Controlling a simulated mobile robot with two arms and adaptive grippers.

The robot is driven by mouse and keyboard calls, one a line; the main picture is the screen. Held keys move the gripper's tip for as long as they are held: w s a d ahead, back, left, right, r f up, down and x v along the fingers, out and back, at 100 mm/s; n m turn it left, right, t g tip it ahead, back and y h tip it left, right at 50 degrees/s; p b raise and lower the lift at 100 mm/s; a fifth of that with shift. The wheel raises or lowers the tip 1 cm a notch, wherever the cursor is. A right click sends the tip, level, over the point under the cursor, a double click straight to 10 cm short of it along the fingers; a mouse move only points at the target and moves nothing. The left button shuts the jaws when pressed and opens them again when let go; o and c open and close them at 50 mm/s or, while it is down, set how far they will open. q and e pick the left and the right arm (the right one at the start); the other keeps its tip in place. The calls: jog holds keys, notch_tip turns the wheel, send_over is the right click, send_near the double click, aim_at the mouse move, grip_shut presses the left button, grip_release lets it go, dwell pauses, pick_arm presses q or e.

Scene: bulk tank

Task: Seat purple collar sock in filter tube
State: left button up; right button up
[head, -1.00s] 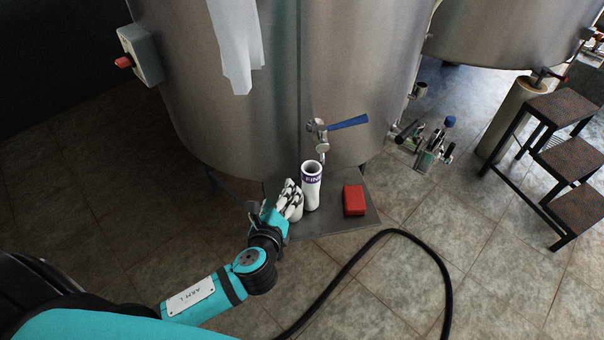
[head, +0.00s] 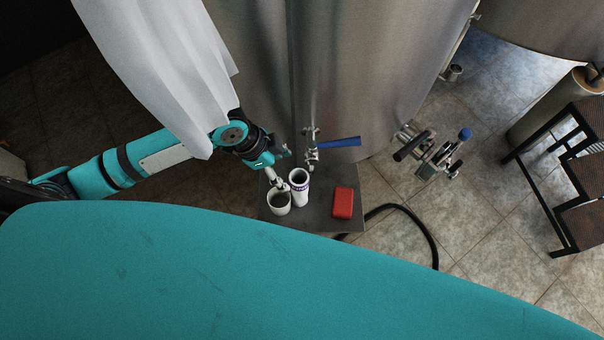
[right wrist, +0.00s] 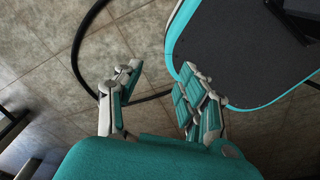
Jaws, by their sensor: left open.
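A white sleeve with a purple lettered collar, which I take for the purple collar sock (head: 299,190), stands upright on a small grey shelf (head: 322,218) by the tank. A second white open-topped sleeve (head: 279,203) stands just left of it; its collar colour does not show. My left gripper (head: 280,165) is open above and behind these two, with one finger close to the second sleeve's mouth; I cannot tell if it touches. My right gripper (right wrist: 158,75) is open and empty above the floor. I cannot clearly identify the filter tube.
A red block (head: 342,203) lies on the shelf's right part. A blue-handled valve (head: 338,142) juts from the tank (head: 370,70) above it. A black hose and metal fittings (head: 435,155) are at right.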

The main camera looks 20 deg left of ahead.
aim_at(290, 180)
pick_arm(q)
jog(key=x, duration=0.5)
jog(key=shift+s+d+f+p, duration=0.2)
jog(key=shift+s+f+p, duration=0.05)
jog(key=shift+s+p, duration=0.1)
jog(key=p+x, duration=0.1)
jog(key=x, duration=0.3)
jog(key=shift+d+f, duration=0.1)
jog(key=shift+d, duration=0.1)
jog(key=shift+w+d+f, duration=0.15)
jog(key=shift+f, duration=0.3)
pick_arm(e)
jog(key=shift+s+r, duration=0.9)
pick_arm(q)
jog(key=c, duration=1.3)
jog(key=shift+c, duration=0.2)
pick_arm(e)
jog(key=shift+s, duration=0.4)
pick_arm(q)
jog(key=shift+r, duration=0.1)
